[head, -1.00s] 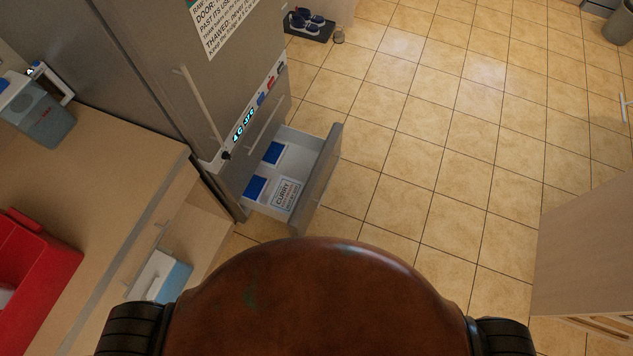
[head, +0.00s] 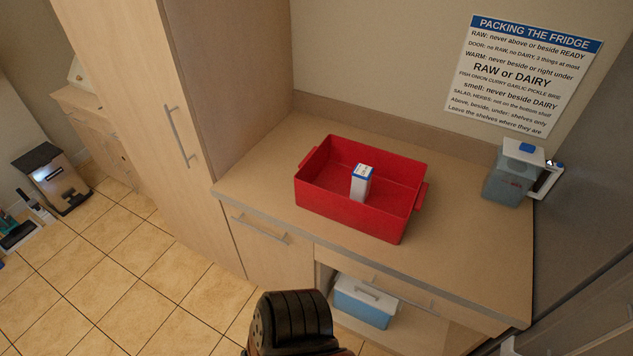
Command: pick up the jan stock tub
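No thing with a readable "jan stock" label shows in the head view. A small upright white carton (head: 361,183) with a blue-and-white top stands inside a red crate (head: 378,217) on the counter. Its label is too small to read, so I cannot tell whether it is the jan stock tub. Neither of my grippers is in view; only a dark part of my own body shows at the bottom edge.
The crate stands on a wooden counter (head: 470,250). A blue-lidded grey jug (head: 508,178) stands at its right end. A blue box with a white lid (head: 364,303) sits in the open space below. A tall cabinet (head: 135,110) rises at left; tiled floor (head: 75,280) there is clear.

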